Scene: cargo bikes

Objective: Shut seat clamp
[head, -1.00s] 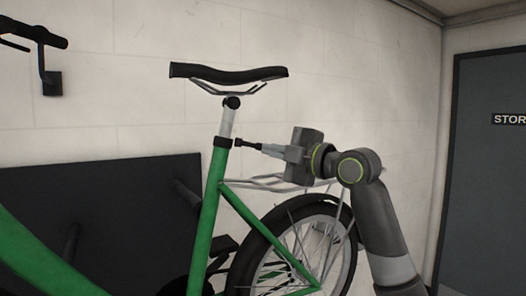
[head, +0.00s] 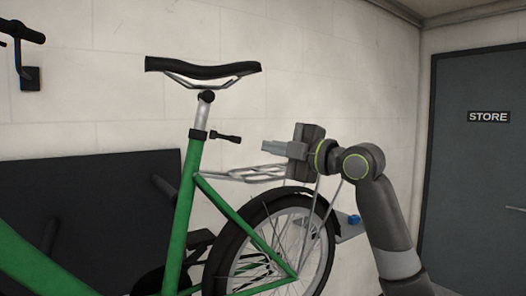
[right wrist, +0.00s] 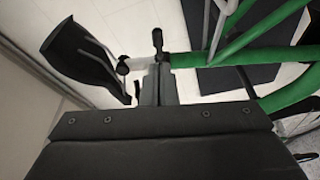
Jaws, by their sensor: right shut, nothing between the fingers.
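The seat clamp (head: 197,134) is a black collar where the silver seat post meets the green frame tube (head: 184,205). Its black lever (head: 228,137) sticks out to the right, away from the post, tipped slightly down. My right gripper (head: 264,147) is shut and empty, a short gap to the right of the lever's end. In the right wrist view my fingers (right wrist: 156,88) show at centre, with the dark lever (right wrist: 157,42) above them. My left gripper is not in view.
The black saddle (head: 203,70) is above the clamp. A silver rear rack (head: 245,174) and the rear wheel (head: 285,240) lie below my right gripper. A wall is behind, with a grey STORE door (head: 475,180) at right.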

